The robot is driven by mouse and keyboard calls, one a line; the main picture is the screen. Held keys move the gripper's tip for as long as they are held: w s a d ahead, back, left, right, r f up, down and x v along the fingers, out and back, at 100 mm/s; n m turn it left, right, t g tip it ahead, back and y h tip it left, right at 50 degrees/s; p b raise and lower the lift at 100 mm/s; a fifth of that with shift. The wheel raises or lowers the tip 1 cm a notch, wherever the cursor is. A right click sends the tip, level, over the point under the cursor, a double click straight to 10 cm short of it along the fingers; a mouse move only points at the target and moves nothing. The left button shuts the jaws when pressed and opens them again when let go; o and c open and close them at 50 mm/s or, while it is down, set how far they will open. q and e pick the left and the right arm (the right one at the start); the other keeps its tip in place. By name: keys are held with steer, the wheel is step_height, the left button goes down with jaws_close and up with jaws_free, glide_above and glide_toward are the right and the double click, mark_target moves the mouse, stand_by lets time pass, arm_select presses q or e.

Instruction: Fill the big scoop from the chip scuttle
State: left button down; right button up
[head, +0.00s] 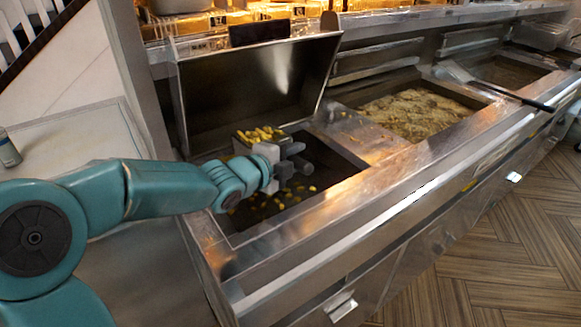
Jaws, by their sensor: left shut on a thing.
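The chip scuttle (340,158) is the steel well at the left end of the range, with loose yellow chips scattered over its dark floor. My left gripper (296,162) is over the scuttle, shut on the big scoop (241,147). The scoop is just behind the gripper and carries a heap of yellow chips at its top. The gripper and wrist hide the scoop's handle and part of its body. My right gripper is not in view.
A raised steel panel (240,85) stands behind the scuttle. To the right is a vat of bubbling oil (415,108), then another vat with a long-handled tool (500,92) lying across it. A pale worktop (75,140) lies left. Wooden floor is clear at right.

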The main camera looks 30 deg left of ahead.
arm_select(q)
steer(key=shift+s+d+r+m+b, duration=0.3)
steer(key=shift+d+r+b, duration=0.25)
steer(key=shift+b, duration=0.4)
steer(key=b, duration=0.1)
steer(key=d+r+b, duration=0.1)
steer(key=b, duration=0.1)
steer(key=r+b, duration=0.1)
steer(key=b, duration=0.1)
steer(key=shift+s+d+r+m+t, duration=0.2)
steer(key=shift+s+r+m+t, duration=0.1)
steer(key=shift+m+t, duration=0.1)
